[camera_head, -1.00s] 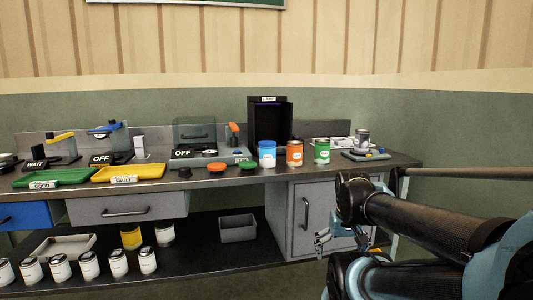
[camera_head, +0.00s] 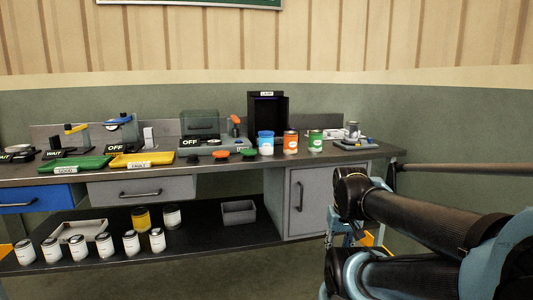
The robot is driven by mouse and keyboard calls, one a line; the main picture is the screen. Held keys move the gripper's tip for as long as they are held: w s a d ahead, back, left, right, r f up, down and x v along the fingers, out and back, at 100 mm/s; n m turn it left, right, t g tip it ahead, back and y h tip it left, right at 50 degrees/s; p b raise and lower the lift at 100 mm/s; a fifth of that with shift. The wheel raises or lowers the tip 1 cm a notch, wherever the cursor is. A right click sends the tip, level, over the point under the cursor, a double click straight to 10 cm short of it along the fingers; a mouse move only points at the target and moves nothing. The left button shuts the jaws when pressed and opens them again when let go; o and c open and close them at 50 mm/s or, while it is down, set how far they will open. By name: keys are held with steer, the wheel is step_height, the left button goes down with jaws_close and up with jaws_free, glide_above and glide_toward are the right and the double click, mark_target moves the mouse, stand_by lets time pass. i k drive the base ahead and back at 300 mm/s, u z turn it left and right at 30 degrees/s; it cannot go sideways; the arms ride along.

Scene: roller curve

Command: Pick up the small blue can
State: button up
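The small blue can (camera_head: 265,143) has a white label and stands upright on the workbench (camera_head: 224,168), left of an orange can (camera_head: 290,143) and a green can (camera_head: 315,142). My gripper (camera_head: 347,232) is low at the right, in front of the cabinet's right end and well apart from the can. It is small and partly hidden by my arm, so I cannot tell whether its fingers are open or shut.
A black lamp box (camera_head: 267,112) stands behind the cans. A green tray (camera_head: 74,165) and a yellow tray (camera_head: 142,160) lie on the left. Several white cans and a grey bin (camera_head: 239,212) are on the lower shelf (camera_head: 200,236). The floor in front is clear.

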mark_target(265, 143)
steer(key=u, duration=0.35)
steer(key=i, duration=1.25)
steer(key=u, duration=0.15)
steer(key=k, duration=0.35)
steer(key=u, duration=0.05)
